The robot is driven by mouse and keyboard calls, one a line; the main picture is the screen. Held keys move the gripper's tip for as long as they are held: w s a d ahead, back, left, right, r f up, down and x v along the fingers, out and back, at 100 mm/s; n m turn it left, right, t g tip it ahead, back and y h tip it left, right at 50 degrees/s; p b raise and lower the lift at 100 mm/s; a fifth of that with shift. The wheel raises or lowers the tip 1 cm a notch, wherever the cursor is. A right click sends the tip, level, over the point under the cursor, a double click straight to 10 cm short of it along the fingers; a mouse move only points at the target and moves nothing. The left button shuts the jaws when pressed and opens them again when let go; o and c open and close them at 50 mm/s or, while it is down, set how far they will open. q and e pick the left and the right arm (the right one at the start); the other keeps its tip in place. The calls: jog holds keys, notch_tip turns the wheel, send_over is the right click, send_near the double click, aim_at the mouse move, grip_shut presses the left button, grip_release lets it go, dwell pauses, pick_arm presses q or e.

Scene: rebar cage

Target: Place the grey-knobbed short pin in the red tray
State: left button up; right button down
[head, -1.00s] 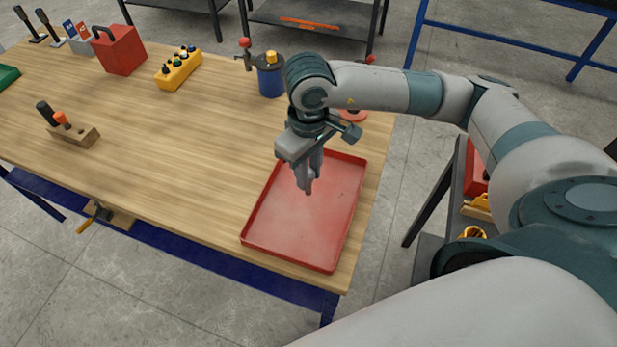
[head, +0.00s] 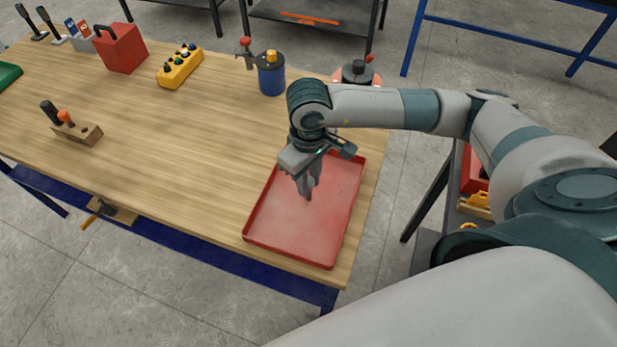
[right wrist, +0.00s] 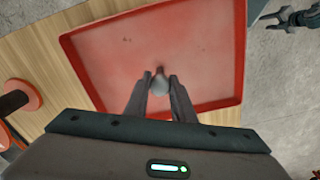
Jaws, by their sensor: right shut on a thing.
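The red tray (head: 290,230) lies flat on the right end of the wooden workbench, and it fills much of the right wrist view (right wrist: 110,50). My right gripper (head: 307,192) points down over the tray's middle. In the right wrist view its fingers (right wrist: 160,85) are shut on the grey-knobbed short pin (right wrist: 160,86), whose rounded grey knob shows between the fingertips. The pin's lower end is mostly hidden, and I cannot tell whether it touches the tray floor. The tray looks empty otherwise.
A blue cup (head: 271,76) stands behind the tray, and a red-based fixture with a black knob (head: 358,72) is behind my right arm. A yellow block with several knobs (head: 180,67) and a wooden tool block (head: 76,130) are farther left. The bench's middle is clear.

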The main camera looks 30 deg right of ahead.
jog(key=shift+f+b, duration=0.15)
jog(key=shift+b, duration=0.15)
jog(key=c, duration=1.5)
grip_release()
jog(key=shift+r+p, duration=0.25)
jog(key=shift+p, duration=0.1)
jog(key=shift+r, duration=0.1)
jog(key=shift+r+b, duration=2.5)
jog(key=shift+r, duration=3.35)
